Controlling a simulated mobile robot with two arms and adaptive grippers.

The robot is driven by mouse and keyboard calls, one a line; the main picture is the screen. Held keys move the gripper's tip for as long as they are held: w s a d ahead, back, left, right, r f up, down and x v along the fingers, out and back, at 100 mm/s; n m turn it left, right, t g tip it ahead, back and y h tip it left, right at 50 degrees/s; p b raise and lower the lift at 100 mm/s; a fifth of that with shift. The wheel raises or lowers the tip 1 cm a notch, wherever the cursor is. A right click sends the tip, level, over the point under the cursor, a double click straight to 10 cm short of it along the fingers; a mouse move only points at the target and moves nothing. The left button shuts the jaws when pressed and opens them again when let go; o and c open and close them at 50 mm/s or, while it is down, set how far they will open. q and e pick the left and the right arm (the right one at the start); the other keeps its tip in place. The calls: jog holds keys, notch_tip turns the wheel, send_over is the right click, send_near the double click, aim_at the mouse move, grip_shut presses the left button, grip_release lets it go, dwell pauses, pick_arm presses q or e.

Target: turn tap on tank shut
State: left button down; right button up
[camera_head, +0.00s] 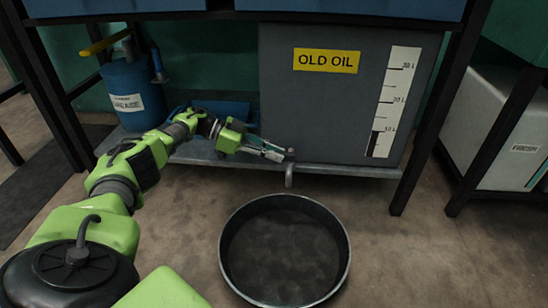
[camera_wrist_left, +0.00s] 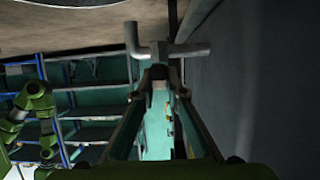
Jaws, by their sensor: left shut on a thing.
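The dark grey tank (camera_head: 330,105) bears a yellow OLD OIL label and a white scale marked in litres. The grey tap (camera_head: 289,178) sticks out low at the tank's front, with its spout pointing down. My left gripper (camera_head: 278,154) reaches the tap from the left and is shut on the tap handle, just above the spout. In the left wrist view the tap's pipe (camera_wrist_left: 185,50) shows beyond the fingertips (camera_wrist_left: 160,75). The fingers hide most of the handle, and its exact angle is unclear. My right gripper is not seen.
A round black pan (camera_head: 232,255) stands on the floor below and in front of the tap. A blue barrel (camera_head: 128,92) and a blue tray (camera_head: 236,110) are left of the tank. Dark rack posts (camera_head: 438,105) flank it. A white container (camera_head: 490,125) stands right.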

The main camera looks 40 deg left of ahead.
pick_arm(q)
jog(key=shift+d, duration=0.1)
jog(key=c, duration=2)
grip_release()
jog(key=shift+w, duration=0.1)
jog(key=shift+c, duration=0.2)
jog(key=v, duration=0.7)
jog(key=shift+a, duration=0.2)
